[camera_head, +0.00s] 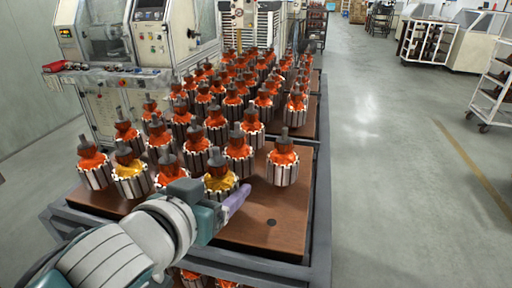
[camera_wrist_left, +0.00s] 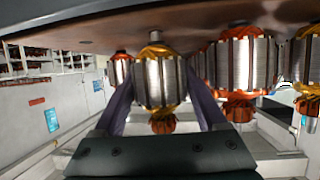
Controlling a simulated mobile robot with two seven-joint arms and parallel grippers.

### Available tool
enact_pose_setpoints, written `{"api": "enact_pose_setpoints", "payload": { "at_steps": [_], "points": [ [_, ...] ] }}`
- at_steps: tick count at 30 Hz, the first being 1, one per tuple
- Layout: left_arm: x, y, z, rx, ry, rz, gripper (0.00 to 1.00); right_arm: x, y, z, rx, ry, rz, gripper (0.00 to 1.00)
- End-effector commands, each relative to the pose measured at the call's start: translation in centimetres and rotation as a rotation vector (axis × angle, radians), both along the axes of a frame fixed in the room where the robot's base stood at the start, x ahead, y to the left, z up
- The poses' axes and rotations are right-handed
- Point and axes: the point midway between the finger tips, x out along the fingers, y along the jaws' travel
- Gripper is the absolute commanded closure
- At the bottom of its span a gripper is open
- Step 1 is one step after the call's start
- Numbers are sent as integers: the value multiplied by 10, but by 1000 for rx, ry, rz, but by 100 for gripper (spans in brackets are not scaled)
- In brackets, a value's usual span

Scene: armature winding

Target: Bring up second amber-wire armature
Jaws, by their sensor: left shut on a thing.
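Two armatures with amber wire stand among the orange-wound ones on the brown board (camera_head: 260,228) in the head view. The nearer-to-middle amber armature (camera_head: 220,178) is at my left gripper (camera_head: 233,201), whose purple finger shows beside it. In the left wrist view, which looks upside down, the two fingers of my left gripper (camera_wrist_left: 160,92) press on both sides of this amber armature (camera_wrist_left: 158,78). Its shaft end is at the board, and I cannot tell whether it is raised. The other amber armature (camera_head: 130,177) stands further left; an amber one also shows at the wrist view's right edge (camera_wrist_left: 306,62). My right gripper is out of view.
Orange-wound armatures crowd close around, one to the right (camera_head: 283,165) and one to the left, partly behind my arm (camera_head: 170,172). The board's front right part is bare. Machines (camera_head: 145,35) stand behind on the left. The floor (camera_head: 395,180) right of the rack is clear.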

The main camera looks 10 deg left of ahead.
Motion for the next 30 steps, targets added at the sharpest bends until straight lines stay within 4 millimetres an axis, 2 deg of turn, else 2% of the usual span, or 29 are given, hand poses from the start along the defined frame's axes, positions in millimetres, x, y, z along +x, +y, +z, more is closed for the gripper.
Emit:
{"api": "enact_pose_setpoints", "payload": {
  "at_steps": [13,30],
  "points": [
    [1,0,-7,-1,-6,-1,100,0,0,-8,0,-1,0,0],
    [1,-1,-8,-1,-6,-1,100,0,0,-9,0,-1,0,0]
  ]
}}
